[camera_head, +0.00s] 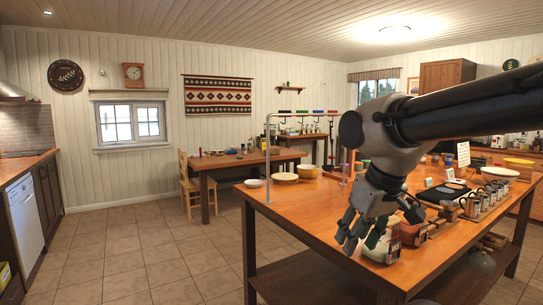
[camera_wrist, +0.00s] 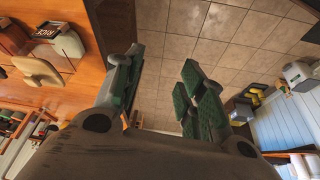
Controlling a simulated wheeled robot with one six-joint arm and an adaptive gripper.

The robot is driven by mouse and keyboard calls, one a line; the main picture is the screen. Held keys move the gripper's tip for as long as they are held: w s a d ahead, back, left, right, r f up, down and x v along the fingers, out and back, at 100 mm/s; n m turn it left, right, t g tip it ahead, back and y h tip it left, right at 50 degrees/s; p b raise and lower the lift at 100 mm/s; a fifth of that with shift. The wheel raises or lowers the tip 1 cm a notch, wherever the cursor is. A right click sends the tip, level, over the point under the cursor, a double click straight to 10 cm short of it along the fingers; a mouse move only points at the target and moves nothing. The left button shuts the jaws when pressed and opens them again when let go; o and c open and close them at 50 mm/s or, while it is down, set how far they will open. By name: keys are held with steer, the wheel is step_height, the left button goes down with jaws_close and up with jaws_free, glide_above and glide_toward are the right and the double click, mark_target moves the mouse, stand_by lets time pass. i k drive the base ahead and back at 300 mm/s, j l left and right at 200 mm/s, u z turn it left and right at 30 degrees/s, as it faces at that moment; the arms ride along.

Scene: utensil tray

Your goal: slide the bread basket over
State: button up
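My gripper (camera_head: 358,232) hangs over the front edge of the long wooden table (camera_head: 310,220). In the wrist view its green-padded fingers (camera_wrist: 160,78) are apart, with only floor tiles showing between them. I cannot pick out a bread basket for certain in either view.
A white labelled container (camera_head: 384,248) stands just behind my gripper, partly hidden by it. A metal rail (camera_head: 267,150) rises at the table's left end. The table's left middle is clear.

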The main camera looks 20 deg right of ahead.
mark_target(272, 153)
steer(key=i+j+u, duration=0.15)
steer(key=i, duration=0.4)
steer(key=i+j+u, duration=0.1)
steer(key=i+j, duration=0.25)
steer(key=i, duration=0.2)
steer(key=i+j+u, duration=0.15)
steer(key=i, duration=0.4)
steer(key=i+z, duration=0.1)
steer(key=i, duration=2.25)
steer(key=i+z, duration=0.15)
steer(key=i, duration=0.45)
steer(key=i+j+z, duration=0.2)
steer(key=i, duration=0.4)
steer(key=i+z, duration=0.15)
steer(key=i, duration=0.45)
steer(key=i+l+z, duration=0.1)
steer(key=i+z, duration=0.75)
steer(key=i+j+z, duration=0.2)
steer(key=z, duration=0.25)
steer(key=i+l+z, duration=0.15)
steer(key=i+z, duration=0.9)
steer(key=i, duration=1.55)
steer(key=i+l+u, duration=0.1)
steer(key=i+u, duration=0.3)
steer(key=i, duration=0.5)
